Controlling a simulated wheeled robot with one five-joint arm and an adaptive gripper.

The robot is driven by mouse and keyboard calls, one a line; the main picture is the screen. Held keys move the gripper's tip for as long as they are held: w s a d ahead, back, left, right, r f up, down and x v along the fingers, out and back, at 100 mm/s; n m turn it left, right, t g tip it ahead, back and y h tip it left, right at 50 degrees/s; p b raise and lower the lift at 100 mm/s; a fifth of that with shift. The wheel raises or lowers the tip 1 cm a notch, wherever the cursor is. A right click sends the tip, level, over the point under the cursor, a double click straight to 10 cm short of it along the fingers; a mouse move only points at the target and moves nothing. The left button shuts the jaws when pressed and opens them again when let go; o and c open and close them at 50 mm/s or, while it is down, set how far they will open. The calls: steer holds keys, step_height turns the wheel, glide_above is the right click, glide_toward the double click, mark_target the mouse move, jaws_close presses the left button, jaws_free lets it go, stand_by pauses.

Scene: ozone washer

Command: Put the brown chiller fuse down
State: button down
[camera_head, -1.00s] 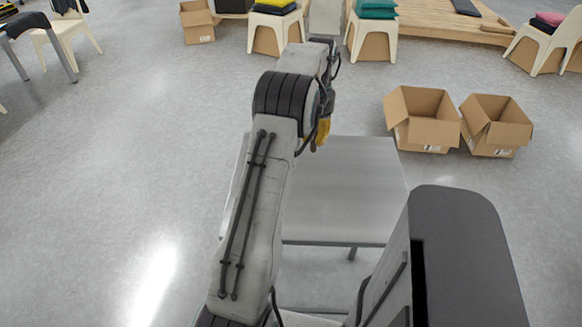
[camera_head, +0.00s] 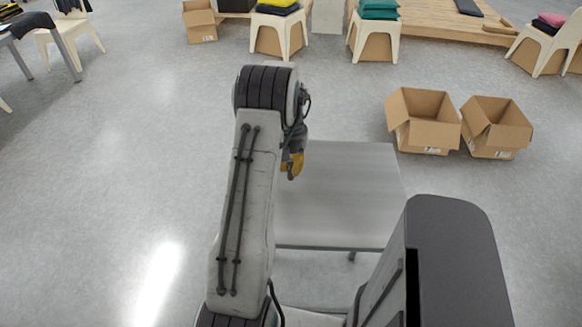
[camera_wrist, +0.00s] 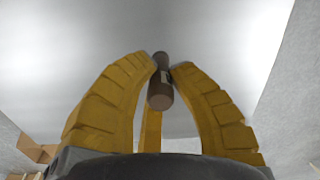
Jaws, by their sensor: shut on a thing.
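The brown chiller fuse (camera_wrist: 160,95) is a small brown cylinder with a lighter band, seen in the wrist view between the yellow fingers of my gripper (camera_wrist: 163,72). My gripper is shut on it. In the head view, my gripper (camera_head: 292,166) is mostly hidden behind my arm, and the fuse cannot be made out there. My gripper is over the left part of a grey metal table (camera_head: 345,195). The bare tabletop fills the background of the wrist view. I cannot tell whether the fuse touches it.
The visible tabletop is empty. Two open cardboard boxes (camera_head: 423,120) (camera_head: 495,127) stand on the floor right of the table. Pale chairs with folded cloths (camera_head: 278,22) (camera_head: 376,28) and a wooden platform (camera_head: 440,25) are at the back.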

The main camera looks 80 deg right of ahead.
steer(key=shift+f, duration=1.05)
steer(key=shift+f+b, duration=0.15)
steer(key=shift+b, duration=0.2)
steer(key=c, duration=1.2)
jaws_free()
